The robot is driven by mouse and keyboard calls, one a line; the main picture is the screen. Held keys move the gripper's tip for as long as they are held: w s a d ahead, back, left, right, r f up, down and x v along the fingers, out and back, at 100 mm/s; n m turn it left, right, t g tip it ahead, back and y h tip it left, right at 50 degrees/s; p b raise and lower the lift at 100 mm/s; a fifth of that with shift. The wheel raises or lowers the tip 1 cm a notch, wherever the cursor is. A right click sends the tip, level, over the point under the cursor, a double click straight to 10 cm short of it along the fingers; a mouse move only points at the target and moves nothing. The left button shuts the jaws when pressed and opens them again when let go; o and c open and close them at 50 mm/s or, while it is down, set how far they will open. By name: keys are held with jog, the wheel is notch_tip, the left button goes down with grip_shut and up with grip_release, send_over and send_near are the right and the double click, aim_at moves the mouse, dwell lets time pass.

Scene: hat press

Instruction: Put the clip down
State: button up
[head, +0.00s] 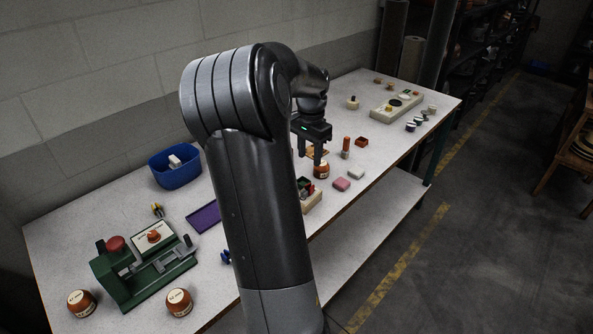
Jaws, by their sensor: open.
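My gripper (314,155) hangs pointing down over the middle of the table, near an orange-brown jar (321,170). It is open, and I see nothing held between its fingers. I cannot pick out the clip with certainty. A small yellow and dark item (157,210) lies behind the green press, and a small blue item (226,257) shows beside my arm; both are too small to name. My arm hides part of the table's middle.
The green press (145,275) stands at the left with two orange jars (81,303) in front. A blue bin (175,172) and purple tray (204,216) lie behind. A pale board (396,106) is at the far end.

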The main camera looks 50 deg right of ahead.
jog(key=a+r+n+t+y, duration=0.1)
jog(key=a+r+n, duration=0.3)
jog(key=a, duration=0.8)
jog(key=a+r+n+t, duration=0.2)
jog(key=a+r+n, duration=0.2)
jog(key=a, duration=0.7)
jog(key=s+a+n+t, duration=0.1)
jog(key=s+a+n, duration=0.4)
jog(key=a, duration=0.4)
jog(key=s+a+n+t+h, duration=0.1)
jog(key=s+a+n, duration=0.4)
jog(key=s+a, duration=0.2)
jog(key=shift+s+a+r+t, duration=0.2)
jog(key=shift+s+a+t, duration=0.1)
jog(key=shift+a, duration=0.7)
